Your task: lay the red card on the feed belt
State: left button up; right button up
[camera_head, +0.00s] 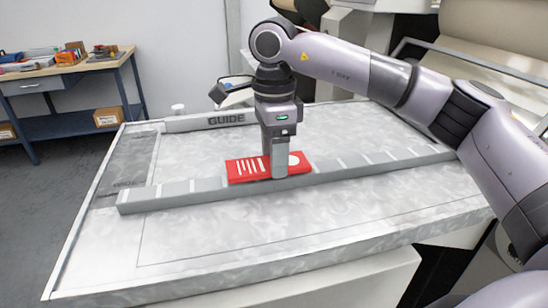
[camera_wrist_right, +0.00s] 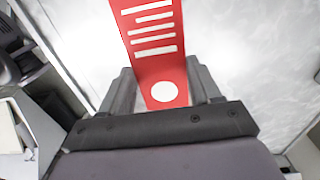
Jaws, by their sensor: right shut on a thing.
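The red card (camera_head: 246,171) has white bars toward one end and a white circle at the other. My right gripper (camera_head: 277,170) points down and is shut on the card near its circle end; a finger hides part of it. In the right wrist view the card (camera_wrist_right: 160,65) lies between the fingers of my right gripper (camera_wrist_right: 164,88), bars pointing away. The card overlaps a long grey bar (camera_head: 200,195) with white marks; I cannot tell whether it touches it. The feed belt appears to be the broad mottled light-grey surface (camera_head: 300,220) beneath. My left gripper is not in view.
A raised strip marked GUIDE (camera_head: 210,120) runs along the back of the surface. The front part of the surface is clear. A blue workbench (camera_head: 70,72) with tools and boxes stands at the far left.

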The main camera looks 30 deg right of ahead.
jog(key=shift+f, duration=0.65)
jog(key=shift+f, duration=0.15)
jog(key=o, duration=1)
notch_tip(320, 180, up, 12)
jog(key=shift+r+p, duration=0.15)
jog(key=shift+p, duration=0.25)
